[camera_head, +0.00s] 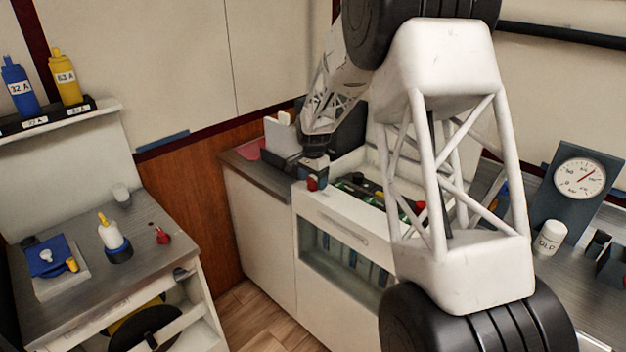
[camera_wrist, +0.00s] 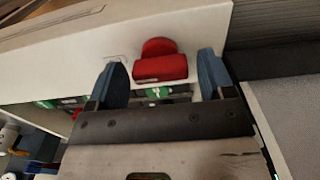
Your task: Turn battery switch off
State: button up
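The red switch handle (camera_wrist: 160,66), which I take to be the battery switch, stands on a white panel top in the wrist view. It has a rounded upper part and a block-like lower part. In the head view a red piece (camera_head: 312,183) shows at the tip of my gripper. My gripper (camera_wrist: 159,64) is open, with one blue finger on each side of the red handle. A gap shows between the handle and each finger. Contact at the handle's lower edge cannot be told. My gripper (camera_head: 313,168) also shows in the head view above the white cabinet's left corner.
The white cabinet (camera_head: 335,232) has an open top row with green, black and red parts (camera_head: 372,192). My arm hides part of it. A side bench (camera_head: 105,285) at left carries small items. A gauge (camera_head: 580,180) and white bottle (camera_head: 550,238) stand at right.

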jog(key=c, duration=0.8)
jog(key=shift+o, duration=0.2)
jog(key=shift+n, duration=0.3)
jog(key=n, duration=0.3)
jog(key=shift+n, duration=0.4)
jog(key=n, duration=0.4)
jog(key=shift+n, duration=0.3)
jog(key=n, duration=0.4)
jog(key=shift+n, duration=2.5)
